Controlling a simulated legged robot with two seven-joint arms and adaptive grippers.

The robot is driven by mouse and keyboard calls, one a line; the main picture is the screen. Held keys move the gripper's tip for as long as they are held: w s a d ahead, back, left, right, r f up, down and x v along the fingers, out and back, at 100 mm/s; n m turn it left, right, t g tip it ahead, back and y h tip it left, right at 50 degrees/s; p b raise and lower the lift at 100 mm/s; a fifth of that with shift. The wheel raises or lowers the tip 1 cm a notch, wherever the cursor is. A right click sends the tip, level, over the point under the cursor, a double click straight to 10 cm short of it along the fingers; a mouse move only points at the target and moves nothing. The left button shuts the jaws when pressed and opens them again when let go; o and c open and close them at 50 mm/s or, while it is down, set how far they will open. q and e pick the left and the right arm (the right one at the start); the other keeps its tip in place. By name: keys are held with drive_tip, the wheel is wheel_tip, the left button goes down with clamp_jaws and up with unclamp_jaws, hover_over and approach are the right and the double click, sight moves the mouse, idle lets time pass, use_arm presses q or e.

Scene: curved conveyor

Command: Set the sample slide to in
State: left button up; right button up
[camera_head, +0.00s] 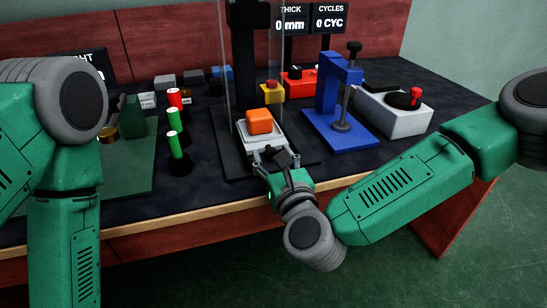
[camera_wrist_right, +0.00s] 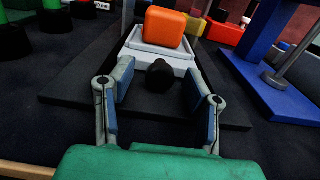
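The sample slide (camera_head: 262,138) is a light grey tray at the foot of the black press column, with an orange block (camera_head: 259,121) on it. In the right wrist view the slide (camera_wrist_right: 150,58) shows with the orange block (camera_wrist_right: 165,27) on top and a black knob (camera_wrist_right: 160,75) at its near side. My right gripper (camera_head: 272,157) is open, with its fingers (camera_wrist_right: 160,85) on either side of the knob; I cannot tell whether they touch it. My left arm is in the head view, but its gripper is hidden or out of frame.
A blue press (camera_head: 340,130) and a white box with a red-topped lever (camera_head: 395,113) stand to the right. Red and green cylinders (camera_head: 174,118) stand to the left. A yellow block with a red button (camera_head: 271,92) sits behind. Clear panels flank the black column (camera_head: 246,60).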

drive_tip(key=v, duration=1.2)
